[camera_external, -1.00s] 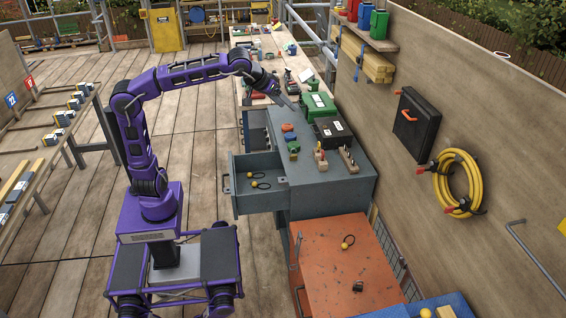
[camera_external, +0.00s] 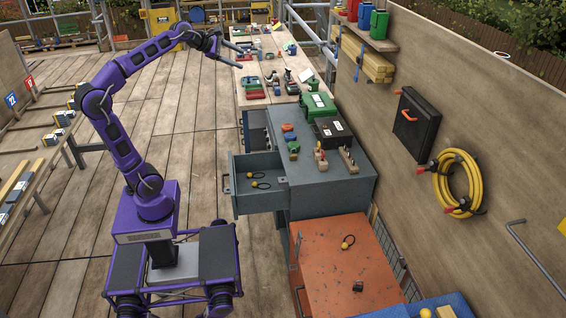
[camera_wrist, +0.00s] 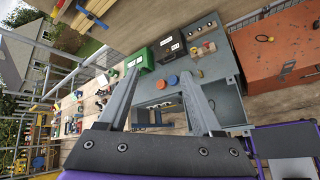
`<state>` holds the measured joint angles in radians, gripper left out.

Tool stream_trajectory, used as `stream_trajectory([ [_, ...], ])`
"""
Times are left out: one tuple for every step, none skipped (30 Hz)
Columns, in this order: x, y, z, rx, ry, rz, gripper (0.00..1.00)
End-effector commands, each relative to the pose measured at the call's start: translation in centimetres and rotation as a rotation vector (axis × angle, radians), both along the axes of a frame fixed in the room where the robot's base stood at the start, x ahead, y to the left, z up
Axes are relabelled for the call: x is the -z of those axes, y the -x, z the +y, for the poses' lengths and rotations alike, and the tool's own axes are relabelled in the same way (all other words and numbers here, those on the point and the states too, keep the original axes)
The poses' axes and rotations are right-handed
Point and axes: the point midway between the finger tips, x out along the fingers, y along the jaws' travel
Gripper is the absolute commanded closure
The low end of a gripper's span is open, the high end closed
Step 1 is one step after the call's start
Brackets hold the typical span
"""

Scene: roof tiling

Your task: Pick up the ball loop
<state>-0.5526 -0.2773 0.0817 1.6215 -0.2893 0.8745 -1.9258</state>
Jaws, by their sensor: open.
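One ball loop (camera_external: 348,243) lies on the orange cabinet top (camera_external: 325,265). In the wrist view a small ball loop (camera_wrist: 269,39) shows on the orange top. My gripper (camera_external: 241,57) is open and empty, raised high near the long wooden bench, well away from all the ball loops. Its two spread fingers (camera_wrist: 158,76) show in the wrist view.
The grey cabinet top (camera_external: 338,180) carries a green case (camera_external: 319,105), a black case (camera_external: 332,131) and several small blocks. The wooden bench (camera_external: 265,85) behind holds tools. A yellow hose (camera_external: 458,182) hangs on the right wall. The plank floor beside the drawer is clear.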

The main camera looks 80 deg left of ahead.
Motion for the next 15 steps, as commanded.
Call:
stream_trajectory([
  [47.0, -8.2, 5.9, -0.095, 0.492, 0.755, 0.33],
  [48.0, -7.6, 6.5, -0.159, 0.517, 0.765, 0.33],
  [49.2, -6.7, 7.2, -0.239, 0.542, 0.775, 0.33],
  [49.7, -6.2, 7.7, -0.294, 0.557, 0.774, 0.33],
  [50.1, -5.7, 8.3, -0.345, 0.568, 0.772, 0.33],
  [50.7, -5.1, 8.8, -0.405, 0.58, 0.772, 0.33],
  [51.1, -4.7, 9.2, -0.443, 0.587, 0.771, 0.33],
  [51.3, -4.4, 9.6, -0.476, 0.592, 0.77, 0.33],
  [51.5, -4.1, 10.0, -0.512, 0.597, 0.768, 0.33],
  [51.8, -3.8, 10.2, -0.532, 0.6, 0.768, 0.33],
  [52.1, -3.5, 10.2, -0.546, 0.604, 0.771, 0.33],
  [52.6, -3.3, 10.3, -0.562, 0.607, 0.774, 0.33],
  [53.0, -3.3, 10.3, -0.567, 0.608, 0.775, 0.33],
  [53.4, -3.2, 10.4, -0.57, 0.609, 0.774, 0.33],
  [54.0, -3.2, 10.5, -0.572, 0.609, 0.773, 0.33],
])
